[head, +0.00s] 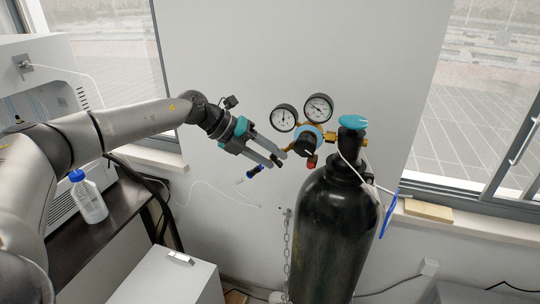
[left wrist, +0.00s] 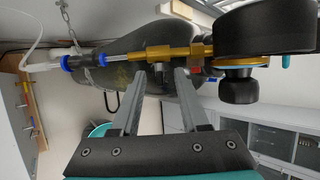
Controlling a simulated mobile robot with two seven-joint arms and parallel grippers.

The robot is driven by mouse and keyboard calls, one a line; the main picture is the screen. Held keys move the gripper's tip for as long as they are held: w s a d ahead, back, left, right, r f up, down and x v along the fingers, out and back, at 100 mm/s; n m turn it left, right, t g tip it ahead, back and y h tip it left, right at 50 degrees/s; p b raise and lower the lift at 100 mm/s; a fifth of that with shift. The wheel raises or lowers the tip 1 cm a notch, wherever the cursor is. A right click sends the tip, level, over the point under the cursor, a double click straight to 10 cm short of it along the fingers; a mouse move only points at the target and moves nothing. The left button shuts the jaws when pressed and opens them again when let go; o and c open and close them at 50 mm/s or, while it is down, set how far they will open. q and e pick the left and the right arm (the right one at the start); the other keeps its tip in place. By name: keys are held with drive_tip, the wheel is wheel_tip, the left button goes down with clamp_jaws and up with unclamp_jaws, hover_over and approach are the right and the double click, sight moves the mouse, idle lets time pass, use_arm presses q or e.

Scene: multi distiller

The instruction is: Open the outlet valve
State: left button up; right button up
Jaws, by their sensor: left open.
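The regulator (head: 308,145) sits at the cylinder's neck, with two round gauges (head: 319,107) above it and a black knob. In the left wrist view its brass outlet line (left wrist: 170,51) runs sideways to a blue fitting (left wrist: 87,61) and a pale hose. A small part below the brass line, perhaps the outlet valve, shows between the fingertips. My left gripper (head: 279,158) is open, its fingertips just left of the regulator, partly covering the outlet. The left wrist view shows its two fingers (left wrist: 160,80) apart, close to the brass line; contact cannot be told. My right gripper is not in view.
The black gas cylinder (head: 335,235) with a teal top knob (head: 353,122) stands against the white wall. A chain (head: 287,245) hangs beside it. A bottle with a blue cap (head: 88,197) stands on the dark table at left. A white cabinet (head: 175,280) is below my arm.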

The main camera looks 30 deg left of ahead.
use_arm(q)
clamp_jaws()
idle(0.4)
